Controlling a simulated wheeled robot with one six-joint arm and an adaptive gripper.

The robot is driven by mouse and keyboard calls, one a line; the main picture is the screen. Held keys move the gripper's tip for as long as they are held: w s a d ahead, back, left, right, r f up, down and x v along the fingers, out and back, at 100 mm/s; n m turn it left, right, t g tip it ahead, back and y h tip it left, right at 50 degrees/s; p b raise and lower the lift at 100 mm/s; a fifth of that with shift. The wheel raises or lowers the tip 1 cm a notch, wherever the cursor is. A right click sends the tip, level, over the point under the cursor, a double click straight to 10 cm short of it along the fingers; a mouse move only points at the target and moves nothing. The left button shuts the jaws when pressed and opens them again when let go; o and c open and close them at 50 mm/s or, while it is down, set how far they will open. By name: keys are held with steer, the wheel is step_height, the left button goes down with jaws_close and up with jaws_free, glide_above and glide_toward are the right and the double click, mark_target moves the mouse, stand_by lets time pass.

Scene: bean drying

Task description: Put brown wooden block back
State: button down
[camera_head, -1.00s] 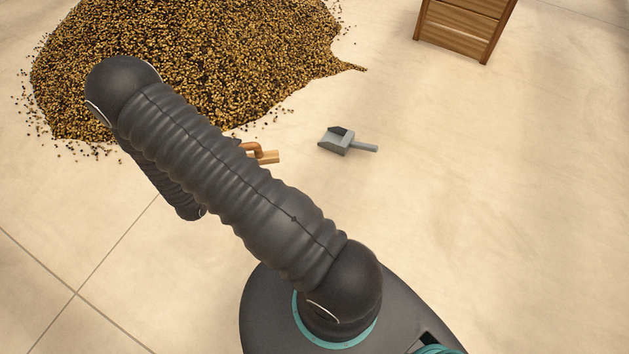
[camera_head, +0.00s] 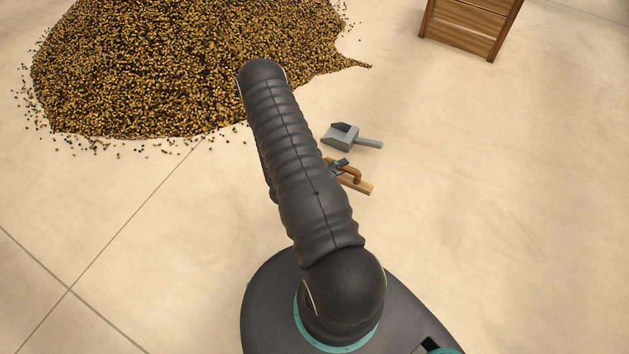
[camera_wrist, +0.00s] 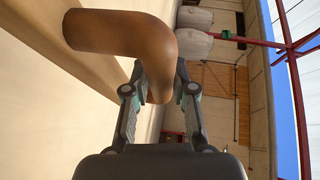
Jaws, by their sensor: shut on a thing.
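The brown wooden block (camera_head: 361,187) is a flat light-brown board with a darker curved handle. In the head view it is just right of my arm, below the scoop. My gripper (camera_head: 339,167) is at the handle. In the wrist view the thick brown handle (camera_wrist: 125,32) fills the upper left, and my gripper (camera_wrist: 159,82) is shut around one leg of it. My arm hides part of the block in the head view. I cannot tell how high it is above the floor.
A large pile of beans (camera_head: 150,70) spreads across the upper left. A grey scoop (camera_head: 343,137) lies on the floor close beyond the block. A slatted wooden crate (camera_head: 465,32) stands at the upper right. The floor (camera_head: 510,210) to the right is clear.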

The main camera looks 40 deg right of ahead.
steer(key=shift+w, duration=0.1)
steer(key=shift+w+a+f+b, duration=0.3)
steer(key=shift+w+f+b, duration=0.05)
steer(key=shift+w+f, duration=1.5)
steer(key=shift+w+a+f+b, duration=0.3)
steer(key=shift+w+f, duration=1.35)
steer(key=shift+w, duration=0.3)
steer(key=shift+w+a+f+b, duration=0.3)
steer(key=shift+w+f+b, duration=0.05)
steer(key=shift+w+f, duration=1.5)
steer(key=c, duration=1)
jaws_free()
steer(key=shift+o, duration=0.2)
